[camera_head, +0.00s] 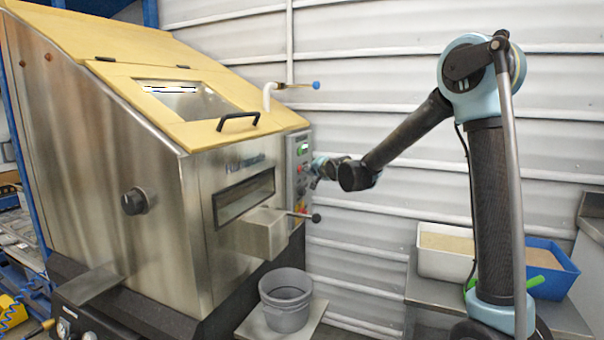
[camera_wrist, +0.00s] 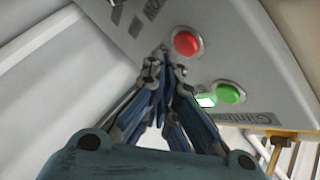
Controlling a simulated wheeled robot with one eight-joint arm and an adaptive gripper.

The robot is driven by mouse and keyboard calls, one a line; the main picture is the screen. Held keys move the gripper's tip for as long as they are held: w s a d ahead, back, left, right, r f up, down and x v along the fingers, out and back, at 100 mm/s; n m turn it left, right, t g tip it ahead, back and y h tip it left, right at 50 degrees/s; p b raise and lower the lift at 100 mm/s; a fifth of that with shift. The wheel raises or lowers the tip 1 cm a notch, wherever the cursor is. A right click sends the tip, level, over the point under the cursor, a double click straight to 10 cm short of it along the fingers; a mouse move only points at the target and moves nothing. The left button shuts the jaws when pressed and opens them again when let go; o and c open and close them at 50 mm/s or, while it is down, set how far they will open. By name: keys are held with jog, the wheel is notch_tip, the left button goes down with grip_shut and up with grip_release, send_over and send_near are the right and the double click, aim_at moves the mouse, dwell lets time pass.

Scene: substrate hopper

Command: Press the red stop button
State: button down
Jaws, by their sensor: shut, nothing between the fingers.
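The red stop button (camera_wrist: 187,43) is round, in a metal ring on the grey control panel (camera_wrist: 262,62), in the wrist view. My gripper (camera_wrist: 165,60) is shut and empty. Its fingertips appear just left of and below the button in that view, close to the panel. I cannot tell whether they touch the panel. In the head view my gripper (camera_head: 316,174) is at the right side of the control panel (camera_head: 291,192) on the steel hopper (camera_head: 165,215). The button is tiny in that view.
A green button (camera_wrist: 231,93) and a lit green indicator (camera_wrist: 205,101) sit near the red one. A black-knobbed lever (camera_head: 316,218) sticks out below the panel, and a blue-tipped valve handle (camera_head: 316,85) above. A grey bucket (camera_head: 287,310) stands below.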

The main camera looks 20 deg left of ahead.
jog(key=shift+a, duration=0.15)
dwell(0.4)
jog(key=shift+a, duration=0.35)
jog(key=shift+a+r, duration=0.1)
jog(key=shift+a, duration=0.3)
dwell(0.9)
jog(key=shift+s+d, duration=0.1)
jog(key=shift+d, duration=0.75)
jog(key=shift+s+d, duration=0.2)
jog(key=shift+d, duration=2.3)
